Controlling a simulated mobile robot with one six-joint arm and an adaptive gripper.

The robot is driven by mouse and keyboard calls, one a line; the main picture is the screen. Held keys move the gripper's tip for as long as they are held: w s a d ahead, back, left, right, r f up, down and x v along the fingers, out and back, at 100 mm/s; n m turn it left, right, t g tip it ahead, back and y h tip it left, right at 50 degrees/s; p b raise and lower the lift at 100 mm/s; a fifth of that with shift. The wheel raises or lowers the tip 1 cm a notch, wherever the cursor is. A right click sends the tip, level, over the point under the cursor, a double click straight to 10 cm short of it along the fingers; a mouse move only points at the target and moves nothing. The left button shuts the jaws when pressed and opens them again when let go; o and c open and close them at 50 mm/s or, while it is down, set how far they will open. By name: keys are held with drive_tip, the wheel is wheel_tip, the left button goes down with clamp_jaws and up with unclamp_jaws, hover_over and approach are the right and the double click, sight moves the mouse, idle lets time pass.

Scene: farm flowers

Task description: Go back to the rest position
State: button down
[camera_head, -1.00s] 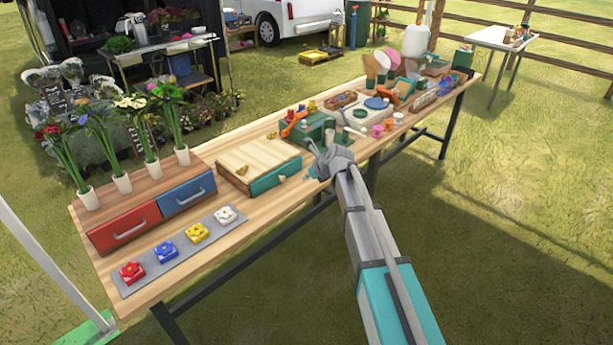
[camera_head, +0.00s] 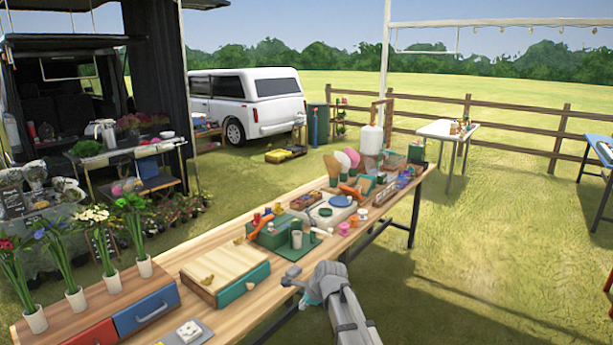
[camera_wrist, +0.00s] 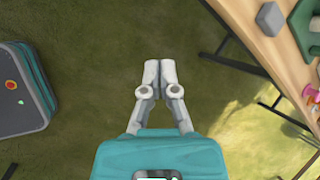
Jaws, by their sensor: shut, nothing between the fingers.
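My gripper shows in the head view (camera_head: 303,285) just off the front edge of the long wooden table (camera_head: 228,313), near its middle. In the wrist view my gripper (camera_wrist: 160,72) has its two grey fingers side by side, shut and empty, over the grass. The table's edge (camera_wrist: 233,13) is at the upper right of the wrist view, apart from the fingers.
The table holds a wooden box with a teal drawer (camera_head: 243,287), a blue drawer (camera_head: 146,310), white vases of flowers (camera_head: 111,281) and a green case (camera_head: 274,232). A smaller white table (camera_head: 446,130) stands behind.

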drive_tip(key=s+d+n+g+h+p, duration=0.2)
drive_tip(key=s+d+n+g+h, duration=0.1)
drive_tip(key=s+d+n, duration=1.4)
drive_tip(key=s+d+h, duration=0.1)
drive_tip(key=s, duration=0.3)
drive_tip(key=shift+s+n+g+h, duration=0.2)
drive_tip(key=shift+n+g+h, duration=0.1)
drive_tip(key=shift+g, duration=0.1)
